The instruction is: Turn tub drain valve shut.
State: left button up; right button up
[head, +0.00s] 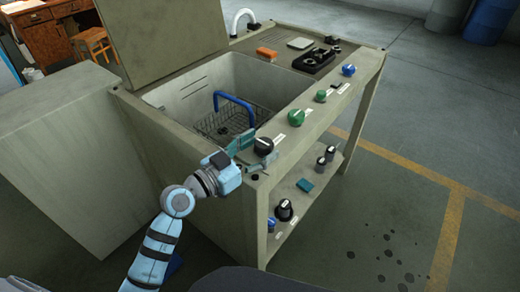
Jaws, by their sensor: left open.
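A row of knobs runs along the tub's front ledge: a black knob (263,147), a green knob (296,117), a smaller green knob (320,96) and a blue knob (348,70). Small white labels beside them are too small to read, so I cannot tell which is the drain valve. My left gripper (256,152) is open at the ledge's near end, its teal fingers close around or just beside the black knob. I cannot tell whether they touch it. More knobs, including a blue one (271,224) and a black one (285,210), sit on the lower shelf. My right gripper is out of view.
The tub (190,96) holds a wire basket (228,124) with a blue handle. An orange block (267,54) and a black tray (315,60) lie on the back top. A grey-green cabinet (55,165) stands at left. The floor at right is open, with dark spots.

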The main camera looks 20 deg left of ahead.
pick_arm(q)
jog(key=shift+w+d, duration=0.15)
jog(key=shift+w, duration=0.05)
jog(key=shift+c, duration=0.4)
jog(key=c, duration=1.1)
jog(key=shift+m+g+h+p, duration=0.4)
jog(key=shift+m+g+h, duration=0.35)
jog(key=shift+h, duration=0.35)
jog(key=shift+a+r+m+g+h+p, duration=0.1)
jog(key=shift+a+m+g+h+p, duration=0.1)
jog(key=shift+m+g+h+p, duration=0.25)
jog(key=shift+w+m+h, duration=0.1)
jog(key=shift+m+h, duration=0.2)
jog(key=shift+h, duration=0.05)
